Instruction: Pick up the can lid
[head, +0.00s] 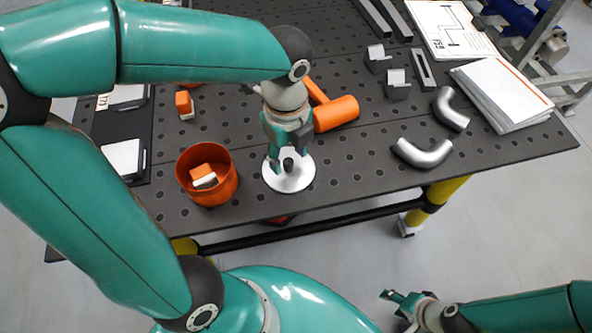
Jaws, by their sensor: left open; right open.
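Whether the fingers touch the knob I cannot tell. My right gripper (393,302) is at the bottom of the view, open and empty, off the table's front side over the floor.
An orange can (226,188) with an orange and white block inside stands just left of the lid. An orange mallet (336,113) lies behind it. Two silver pipe elbows (424,154) and a paper stack (503,92) lie to the right. Bare table lies between.

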